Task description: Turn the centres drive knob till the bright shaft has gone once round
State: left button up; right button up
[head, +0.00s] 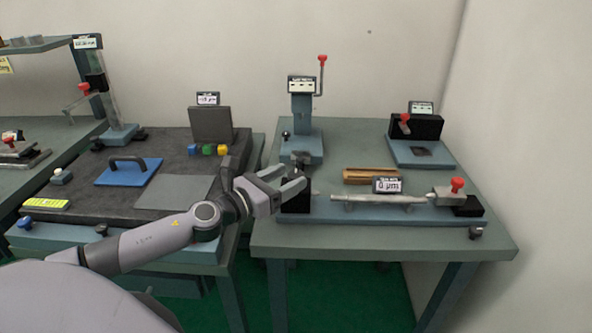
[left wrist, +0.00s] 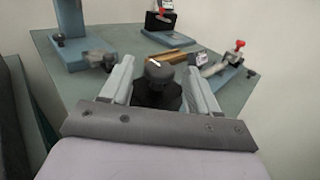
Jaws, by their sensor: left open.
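The bench centres stand on a blue-grey base (head: 385,215) on the right-hand table. The bright shaft (head: 375,199) lies level between the centres. The drive knob (left wrist: 159,73) is dark and round with a pale mark on top, and sits on a black block. In the head view the black headstock block (head: 297,203) is partly behind my gripper. My left gripper (head: 298,181) is open, its fingers reaching to the knob. In the left wrist view the knob shows between the two open fingers, with gaps on both sides. My right gripper is in neither view.
A display box (head: 386,185) stands by the shaft, with a red-knobbed tailstock (head: 450,194) to the right. A wooden block (head: 371,176) lies behind. A gauge stand (head: 302,130) and a black instrument (head: 417,127) stand at the back. The front table strip is mostly clear.

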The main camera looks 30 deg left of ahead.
aim_at(296, 173)
pick_arm(q)
jog(key=shift+p+x, duration=0.3)
jog(key=shift+x, duration=1.3)
jog(key=c, duration=1)
